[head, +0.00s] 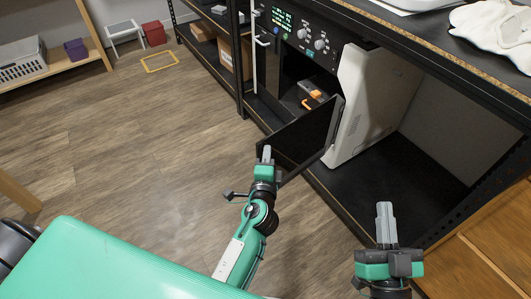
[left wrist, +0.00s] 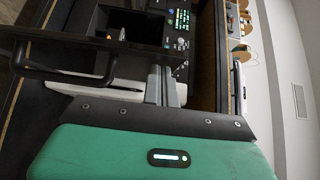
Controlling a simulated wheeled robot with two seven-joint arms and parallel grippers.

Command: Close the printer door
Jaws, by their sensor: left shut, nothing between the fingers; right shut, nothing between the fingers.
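The black printer (head: 290,45) stands on the shelf, with a lit display and knobs on its front. Its dark door (head: 300,138) hangs open, swung outward to the right, and the printer's inside shows with an orange part (head: 312,100) in it. My left gripper (head: 266,155) is shut and empty, close to the door's outer left edge; I cannot tell if it touches. The left wrist view shows its fingers (left wrist: 162,85), the printer's display (left wrist: 182,20) and a black bar handle (left wrist: 62,74). My right gripper (head: 385,212) is shut and empty, right of the door.
A pale upright casing (head: 368,100) stands on the shelf just right of the door. The dark shelf floor (head: 400,175) to its right is bare. A wooden cabinet (head: 480,255) is at the lower right. The wood floor (head: 140,140) at left is open.

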